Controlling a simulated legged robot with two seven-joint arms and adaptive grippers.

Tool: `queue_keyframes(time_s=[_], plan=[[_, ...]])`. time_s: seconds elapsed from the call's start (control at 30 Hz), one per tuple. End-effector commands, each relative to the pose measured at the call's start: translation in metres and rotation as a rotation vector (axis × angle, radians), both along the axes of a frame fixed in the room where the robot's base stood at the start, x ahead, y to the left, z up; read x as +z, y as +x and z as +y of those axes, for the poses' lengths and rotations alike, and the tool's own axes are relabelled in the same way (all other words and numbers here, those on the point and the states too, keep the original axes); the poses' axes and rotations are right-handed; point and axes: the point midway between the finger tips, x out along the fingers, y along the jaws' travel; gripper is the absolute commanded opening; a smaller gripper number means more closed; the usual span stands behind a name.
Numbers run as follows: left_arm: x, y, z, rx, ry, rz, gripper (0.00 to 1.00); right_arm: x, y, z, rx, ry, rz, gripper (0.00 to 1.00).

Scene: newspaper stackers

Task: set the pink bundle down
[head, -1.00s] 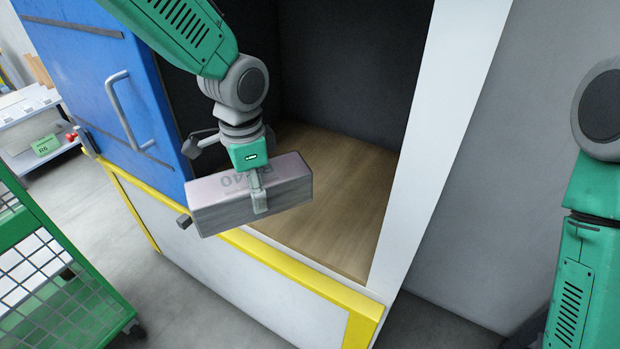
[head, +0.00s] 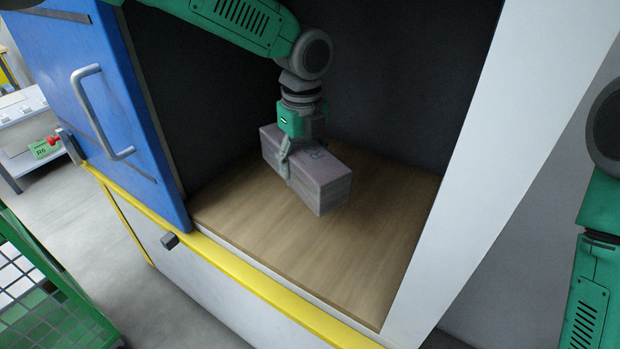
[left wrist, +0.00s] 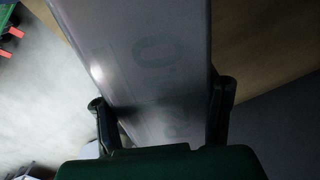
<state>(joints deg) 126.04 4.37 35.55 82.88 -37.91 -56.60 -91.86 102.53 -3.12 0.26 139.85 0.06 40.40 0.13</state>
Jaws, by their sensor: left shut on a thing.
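The pink bundle (head: 322,178) is a brick-shaped stack with a dull pink top and grey layered sides. My left gripper (head: 291,158) is shut on it, with a finger against its long side. The bundle is inside the open cabinet, over the wooden floor (head: 270,225). I cannot tell whether its underside touches the wood. In the left wrist view the bundle (left wrist: 150,60) fills the middle, with printed marks on its face, between the two fingers of my left gripper (left wrist: 163,105). My right arm shows at the right edge of the head view; its gripper is out of view.
The blue door (head: 110,90) with a grey handle stands open on the left. A yellow edge (head: 240,275) runs along the cabinet front. A white side post (head: 490,170) bounds the opening on the right. Bare wood lies in front of and right of the bundle.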

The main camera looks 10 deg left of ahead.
Motion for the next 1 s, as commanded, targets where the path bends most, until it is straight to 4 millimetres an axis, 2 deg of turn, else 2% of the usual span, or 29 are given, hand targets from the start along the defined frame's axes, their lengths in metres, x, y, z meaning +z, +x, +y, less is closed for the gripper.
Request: queue_keyframes(time_s=[0.23, 0.47, 0.7, 1.0], plan=[[-0.042, 0.000, -0.002, 0.001, 0.001, 0.001, 0.06, -0.011, 0.000, 0.000, 0.000, 0.000, 0.000, 0.00], [-0.059, 0.000, -0.002, 0.003, 0.001, -0.002, 0.06, -0.015, 0.000, 0.000, 0.000, 0.000, 0.000, 0.00], [-0.088, 0.000, -0.001, 0.002, 0.000, -0.001, 0.06, -0.022, 0.000, 0.000, 0.000, 0.000, 0.000, 0.00], [-0.089, 0.000, -0.002, 0.002, 0.001, -0.004, 0.06, -0.021, 0.000, 0.000, 0.000, 0.000, 0.000, 0.00]])
